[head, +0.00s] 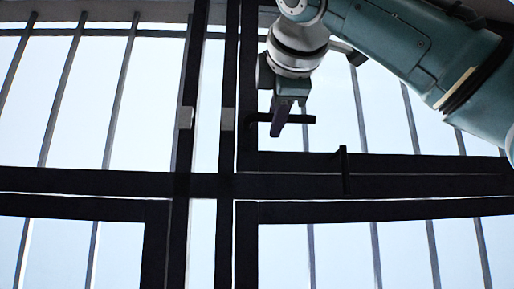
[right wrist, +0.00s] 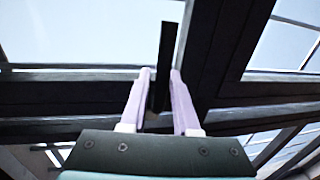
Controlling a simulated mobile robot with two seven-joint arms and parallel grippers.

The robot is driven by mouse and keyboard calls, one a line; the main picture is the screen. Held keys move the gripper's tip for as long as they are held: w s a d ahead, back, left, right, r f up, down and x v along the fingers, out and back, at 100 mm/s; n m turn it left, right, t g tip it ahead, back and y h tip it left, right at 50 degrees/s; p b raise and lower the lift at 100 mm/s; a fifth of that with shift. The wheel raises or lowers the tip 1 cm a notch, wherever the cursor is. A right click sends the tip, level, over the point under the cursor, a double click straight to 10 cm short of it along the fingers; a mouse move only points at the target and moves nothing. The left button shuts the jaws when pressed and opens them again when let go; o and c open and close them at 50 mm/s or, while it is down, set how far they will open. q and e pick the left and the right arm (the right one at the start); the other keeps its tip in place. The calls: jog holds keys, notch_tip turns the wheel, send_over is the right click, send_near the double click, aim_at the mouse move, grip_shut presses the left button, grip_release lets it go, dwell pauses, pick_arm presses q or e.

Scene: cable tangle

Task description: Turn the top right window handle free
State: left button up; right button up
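The top right window (head: 400,168) has a black frame with bright panes. A black handle (head: 304,119) at its left side lies about level in the head view. A second black handle (head: 344,178) stands upright on its bottom rail. My right gripper (head: 280,128) comes down from above at the level handle, hiding its middle. In the right wrist view my right gripper (right wrist: 160,72) has its two pale fingers apart, one on each side of a dark handle bar (right wrist: 167,50). A narrow gap seems to show beside the left finger. My left gripper is not in view.
Dark uprights (head: 228,60) and a crossbar (head: 90,182) divide the window into sections. Two small light blocks sit on the uprights (head: 186,117). Several grey bars (head: 118,95) stand behind the panes. Lower window frames (head: 370,210) lie beneath the crossbar.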

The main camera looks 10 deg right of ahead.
jog(key=shift+o, duration=1.4)
jog(key=shift+d+f, duration=0.1)
